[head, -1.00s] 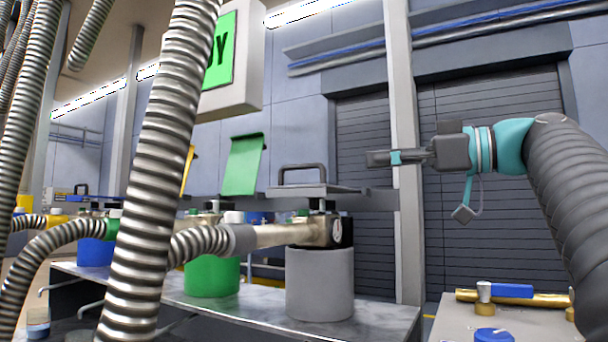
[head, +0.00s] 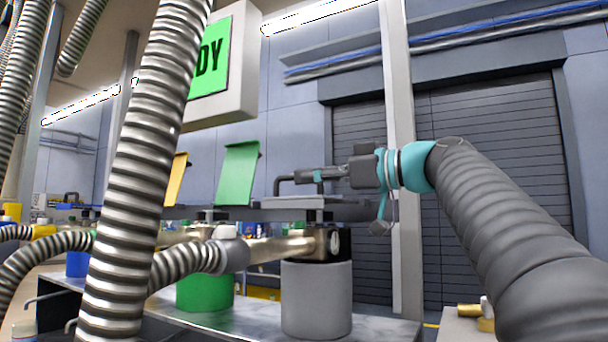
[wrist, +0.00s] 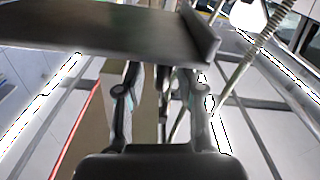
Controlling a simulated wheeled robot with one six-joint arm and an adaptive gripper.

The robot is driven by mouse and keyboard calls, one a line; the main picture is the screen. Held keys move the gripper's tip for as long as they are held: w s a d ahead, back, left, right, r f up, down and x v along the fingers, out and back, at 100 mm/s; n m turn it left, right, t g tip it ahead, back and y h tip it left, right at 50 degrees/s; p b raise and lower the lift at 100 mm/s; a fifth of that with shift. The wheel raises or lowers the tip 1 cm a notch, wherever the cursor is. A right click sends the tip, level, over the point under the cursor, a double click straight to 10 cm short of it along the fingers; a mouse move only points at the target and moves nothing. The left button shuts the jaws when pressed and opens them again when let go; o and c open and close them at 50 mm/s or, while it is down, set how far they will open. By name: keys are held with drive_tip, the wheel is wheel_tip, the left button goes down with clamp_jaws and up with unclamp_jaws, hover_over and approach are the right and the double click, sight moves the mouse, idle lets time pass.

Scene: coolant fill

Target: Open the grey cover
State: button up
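The grey cover (head: 340,212) is a flat plate with a dark bar handle (head: 277,183) on top. It lies level above the grey cylinder (head: 317,300) and looks closed. My gripper (head: 297,176) comes in from the right, at handle height above the plate. Its tip overlaps the handle in the head view, but I cannot tell whether they touch. In the wrist view my gripper's fingers (wrist: 160,88) stand apart with a gap between them. A dark grey plate, apparently the cover (wrist: 100,25), crosses the top there and hides the fingertips.
A raised green cover (head: 239,172) and a yellow one (head: 180,178) stand to the left. A large ribbed hose (head: 150,150) hangs in the left foreground. A brass pipe (head: 275,248) joins the grey unit. A post (head: 398,80) stands behind my gripper.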

drive_tip(key=shift+x, duration=1)
clamp_jaws()
